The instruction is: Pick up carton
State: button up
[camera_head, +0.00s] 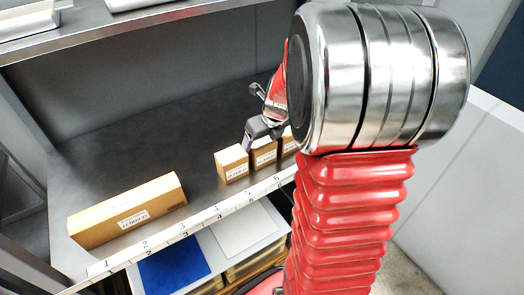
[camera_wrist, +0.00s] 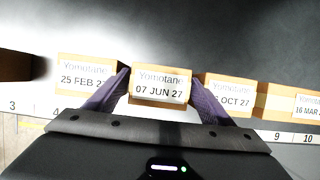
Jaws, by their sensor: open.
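A small tan carton (camera_wrist: 160,84) labelled "Yomotane 07 JUN 27" stands on the dark shelf, centred in the wrist view. In the head view this seems to be the middle carton (camera_head: 264,155) of a short row. My gripper (camera_wrist: 160,92) is open, with one purple finger on each side of this carton. Whether the fingers touch it I cannot tell. In the head view my gripper (camera_head: 262,130) is over the row, partly hiding the cartons behind it.
Close neighbours are a "25 FEB 27" carton (camera_wrist: 86,73) on the left and an "OCT 27" carton (camera_wrist: 228,93) on the right, partly covered by a finger. A "16 MAR" carton (camera_wrist: 290,103) stands farther right. A long carton (camera_head: 127,212) lies left. An upper shelf (camera_head: 130,32) overhangs.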

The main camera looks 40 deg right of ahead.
jog(key=shift+c, duration=0.6)
jog(key=c, duration=0.8)
notch_tip(320, 180, up, 10)
jog(key=shift+r, duration=0.1)
dwell(0.4)
